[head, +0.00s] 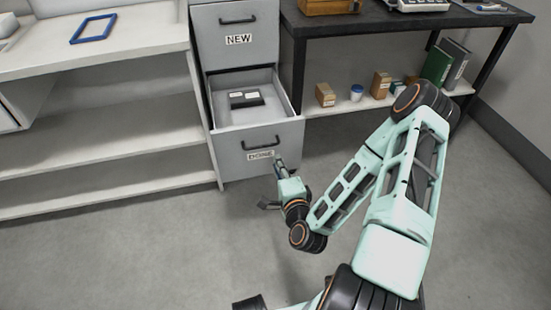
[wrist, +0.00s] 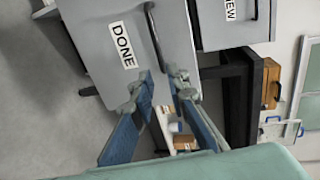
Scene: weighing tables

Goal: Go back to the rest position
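My gripper (head: 273,187) is low in front of the grey cabinet, just below and close to the front of the drawer labelled DONE (head: 285,134). In the wrist view, the two blue-padded fingers of my gripper (wrist: 163,77) stand apart with nothing between them. The DONE drawer is pulled out and holds a dark flat item with pale labels (head: 246,99). The wrist view shows the DONE drawer front (wrist: 100,40) and its handle sideways, beyond the fingers. I cannot tell the exact gap to it.
The drawer labelled NEW (head: 236,29) above is shut. A white shelf unit (head: 100,153) with a blue frame (head: 93,27) on top stands at left. A dark table (head: 375,22) stands at right, with small boxes and binders on its lower shelf. The front floor is clear.

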